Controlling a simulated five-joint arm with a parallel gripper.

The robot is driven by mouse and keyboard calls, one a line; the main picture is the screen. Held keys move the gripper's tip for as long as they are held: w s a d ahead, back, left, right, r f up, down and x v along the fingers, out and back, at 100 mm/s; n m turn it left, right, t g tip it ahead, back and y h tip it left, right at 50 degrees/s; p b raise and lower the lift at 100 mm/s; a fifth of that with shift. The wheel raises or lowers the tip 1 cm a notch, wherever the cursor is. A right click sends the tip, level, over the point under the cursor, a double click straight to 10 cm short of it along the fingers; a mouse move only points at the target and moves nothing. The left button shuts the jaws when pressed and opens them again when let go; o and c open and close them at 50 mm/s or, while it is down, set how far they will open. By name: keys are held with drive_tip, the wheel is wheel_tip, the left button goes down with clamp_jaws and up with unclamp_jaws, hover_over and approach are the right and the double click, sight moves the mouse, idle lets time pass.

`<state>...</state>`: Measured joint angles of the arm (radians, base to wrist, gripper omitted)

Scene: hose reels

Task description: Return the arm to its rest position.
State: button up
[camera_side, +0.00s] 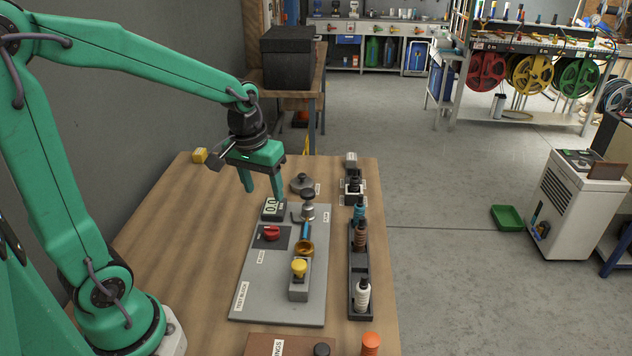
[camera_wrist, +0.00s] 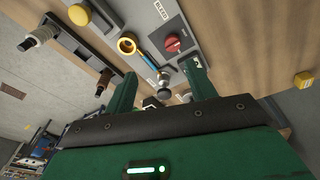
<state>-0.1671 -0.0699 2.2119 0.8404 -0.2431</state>
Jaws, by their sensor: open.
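My arm is green and reaches out over the wooden table (camera_side: 190,245). My gripper (camera_side: 262,198) hangs with its two green fingers pointing down, near the far end of the grey test block panel (camera_side: 245,292). In the wrist view the fingers of my gripper (camera_wrist: 160,83) are spread apart. I see nothing held between them. Past the fingertips the wrist view shows the panel's silver and black fitting (camera_wrist: 163,84), the red bleed knob (camera_wrist: 172,43) and a brass ring (camera_wrist: 127,45).
A black rack (camera_side: 360,278) with several bottles and fittings stands right of the panel. A digital gauge (camera_side: 272,208) sits close below the fingers. A yellow block (camera_side: 199,155) lies at the far left. The table's left side is clear. A black box (camera_side: 287,58) stands behind.

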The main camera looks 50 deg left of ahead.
drive_tip(key=s+d+r+m+t, duration=0.3)
drive_tip(key=s+r, duration=0.4)
drive_tip(key=s, duration=0.4)
drive_tip(key=shift+d+r+m+t, duration=0.35)
drive_tip(key=shift+d+m, duration=0.45)
drive_tip(key=shift+d, duration=0.5)
